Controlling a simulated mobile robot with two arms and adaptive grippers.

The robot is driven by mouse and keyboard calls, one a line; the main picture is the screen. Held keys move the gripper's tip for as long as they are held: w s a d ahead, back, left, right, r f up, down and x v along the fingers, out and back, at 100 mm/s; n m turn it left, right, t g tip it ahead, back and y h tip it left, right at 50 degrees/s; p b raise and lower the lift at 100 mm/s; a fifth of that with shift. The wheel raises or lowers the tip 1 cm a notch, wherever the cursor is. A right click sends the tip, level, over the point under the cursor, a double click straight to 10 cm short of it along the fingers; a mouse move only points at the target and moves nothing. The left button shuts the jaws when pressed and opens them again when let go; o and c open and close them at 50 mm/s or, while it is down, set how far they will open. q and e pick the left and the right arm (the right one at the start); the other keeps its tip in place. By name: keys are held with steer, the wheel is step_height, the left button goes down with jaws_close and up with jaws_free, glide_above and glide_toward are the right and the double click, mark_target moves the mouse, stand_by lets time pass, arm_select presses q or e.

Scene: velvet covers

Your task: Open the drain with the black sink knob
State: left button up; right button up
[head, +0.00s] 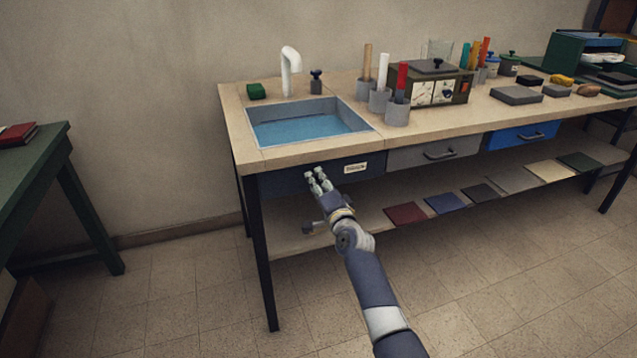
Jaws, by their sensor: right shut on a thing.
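The sink (355,108) is set in the left end of the bench top and holds blue water. A dark knob (316,82) stands behind it, to the right of the white faucet (290,68). My right gripper (318,179) is at the dark blue front panel (285,182) below the sink, left of a small white label (355,168). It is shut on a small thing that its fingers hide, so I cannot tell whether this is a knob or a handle. The drain is not visible under the water. My left gripper is not in view.
A green sponge (256,91) lies left of the faucet. Grey cups (397,112) with coloured rods and an instrument box (434,82) stand to the right. A lower shelf (365,220) holds flat coloured pieces. A green table (40,165) is at far left; floor between is clear.

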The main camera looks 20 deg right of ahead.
steer(key=shift+m, duration=0.6)
steer(key=o, duration=1.1)
steer(key=s, duration=1.2)
steer(key=shift+d, duration=0.25)
steer(key=shift+f, duration=0.1)
